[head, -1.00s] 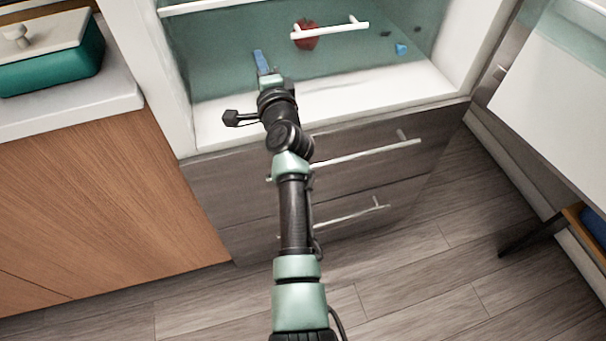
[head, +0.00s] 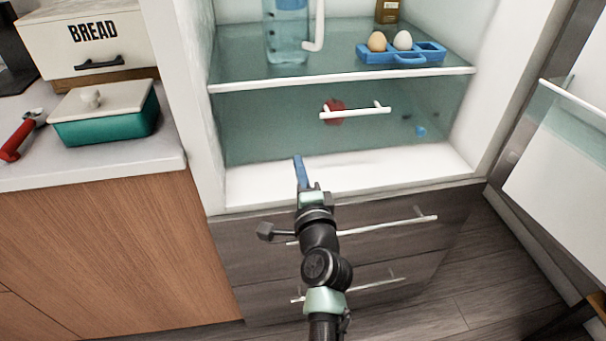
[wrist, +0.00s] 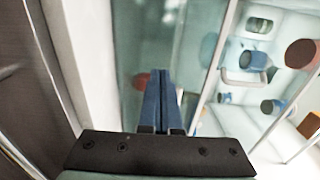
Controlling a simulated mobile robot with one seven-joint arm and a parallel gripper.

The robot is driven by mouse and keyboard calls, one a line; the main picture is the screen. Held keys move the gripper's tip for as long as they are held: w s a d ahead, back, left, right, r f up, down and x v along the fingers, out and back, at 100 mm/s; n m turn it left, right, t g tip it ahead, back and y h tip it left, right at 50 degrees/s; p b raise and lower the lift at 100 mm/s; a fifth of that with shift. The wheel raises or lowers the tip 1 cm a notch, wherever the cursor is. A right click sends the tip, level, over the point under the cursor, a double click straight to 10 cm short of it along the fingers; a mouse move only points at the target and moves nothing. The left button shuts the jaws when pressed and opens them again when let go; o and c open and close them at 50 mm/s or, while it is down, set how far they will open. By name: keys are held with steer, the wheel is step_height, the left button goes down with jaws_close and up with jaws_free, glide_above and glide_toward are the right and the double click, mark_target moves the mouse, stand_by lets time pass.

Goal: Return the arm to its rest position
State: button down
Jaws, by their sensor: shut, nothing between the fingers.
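My gripper (head: 300,172) has blue fingers and stands in front of the open fridge, before the clear drawer front (head: 270,125). In the wrist view the two blue fingers (wrist: 162,98) lie together with nothing between them. My arm reaches up from the bottom of the head view, in front of the dark lower drawers (head: 380,245). A red round item (head: 334,112) shows behind the clear drawer front, apart from the fingers.
The drawer has a white handle (head: 355,111). Above it, a shelf holds a pitcher (head: 287,40) and a blue egg tray (head: 385,57). The open fridge door (head: 560,150) stands at right. A counter at left holds a green butter dish (head: 105,120) and a bread box (head: 98,35).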

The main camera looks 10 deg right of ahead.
steer(key=s+a+r+n+t+y, duration=0.1)
steer(key=s+a+r+n, duration=0.15)
steer(key=r, duration=0.65)
steer(key=s+a+r+n+t, duration=0.15)
steer(key=r+n, duration=0.25)
steer(key=r, duration=0.5)
steer(key=s+a+r+n+t+y, duration=0.1)
steer(key=s+r+n+t, duration=0.2)
steer(key=r, duration=0.5)
steer(key=s+a+r+n+t+h, duration=0.3)
steer(key=s+r+n, duration=0.5)
steer(key=s+r, duration=1.15)
step_height(320, 180, up, 24)
steer(key=w+p, duration=0.2)
steer(key=p, duration=2.1)
steer(key=shift+w+d+t, duration=0.15)
steer(key=shift+d+t, duration=0.25)
steer(key=shift+t, duration=0.05)
